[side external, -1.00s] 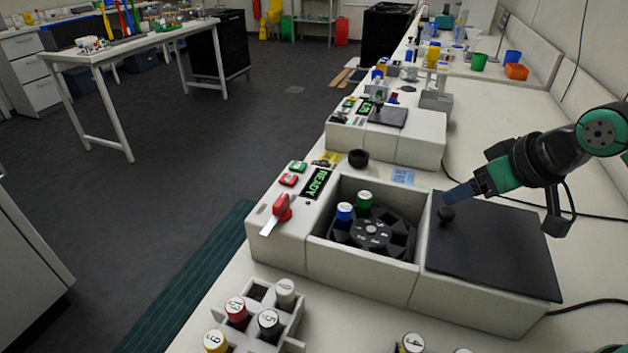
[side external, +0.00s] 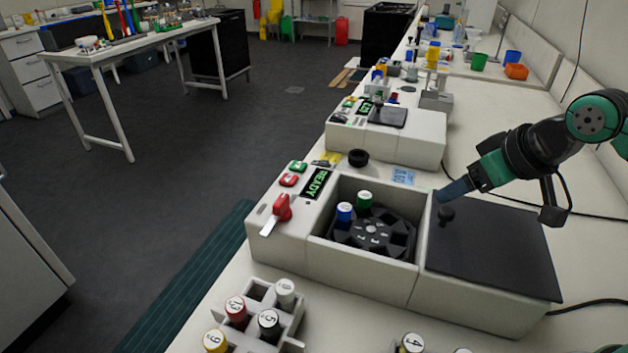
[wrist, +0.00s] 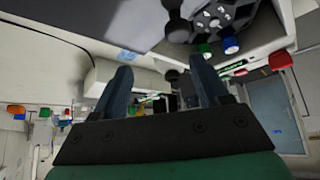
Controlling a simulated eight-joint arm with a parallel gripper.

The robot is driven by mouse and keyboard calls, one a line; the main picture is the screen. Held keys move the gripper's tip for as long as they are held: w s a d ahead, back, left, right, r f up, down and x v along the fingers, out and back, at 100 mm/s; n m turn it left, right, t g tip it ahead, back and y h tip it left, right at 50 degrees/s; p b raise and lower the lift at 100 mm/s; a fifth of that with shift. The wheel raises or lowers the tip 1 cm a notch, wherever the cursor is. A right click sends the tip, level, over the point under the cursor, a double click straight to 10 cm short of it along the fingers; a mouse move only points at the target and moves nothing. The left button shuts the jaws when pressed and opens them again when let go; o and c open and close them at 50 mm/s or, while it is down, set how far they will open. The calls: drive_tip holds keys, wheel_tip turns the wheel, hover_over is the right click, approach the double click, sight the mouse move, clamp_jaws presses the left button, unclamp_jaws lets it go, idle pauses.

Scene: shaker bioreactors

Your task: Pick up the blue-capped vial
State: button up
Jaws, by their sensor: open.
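The blue-capped vial (side external: 344,212) stands in the black rotor (side external: 372,238) inside the open well of the white shaker bioreactor, to the left of a green-capped vial (side external: 365,200). In the wrist view the blue cap (wrist: 230,46) shows at the top right, with the green cap (wrist: 205,48) to its left. My gripper (side external: 443,195) is to the right of both vials, above the far edge of the slid-open black lid (side external: 490,245) and near its knob. In the wrist view my gripper (wrist: 165,80) has its two blue fingers apart with nothing between them.
The well's white walls (side external: 360,268) surround the rotor. A red lever (side external: 283,208) and a READY display (side external: 317,183) are on the left panel. A rack (side external: 290,322) of capped vials stands in front. A second machine (side external: 425,135) stands behind, with a black ring (side external: 358,158) between.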

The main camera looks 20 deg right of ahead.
drive_tip(key=w+a+n+g+y, duration=0.1)
drive_tip(key=w+a+n+g, duration=0.2)
drive_tip(key=w+a+n, duration=0.3)
drive_tip(key=n+g, duration=0.3)
drive_tip(key=n, duration=0.1)
hover_over(346, 207)
drive_tip(key=f, duration=0.2)
drive_tip(key=d, duration=0.1)
drive_tip(key=shift+s+f, duration=0.3)
drive_tip(key=shift+f, duration=0.1)
drive_tip(key=shift+w+a+f, duration=0.15)
drive_tip(key=shift+a+f, duration=0.25)
drive_tip(key=shift+f, duration=0.1)
drive_tip(key=shift+w+a+f, duration=0.1)
drive_tip(key=shift+f, duration=1.2)
drive_tip(key=shift+w+a+f, duration=0.1)
drive_tip(key=shift+f, duration=1.15)
clamp_jaws()
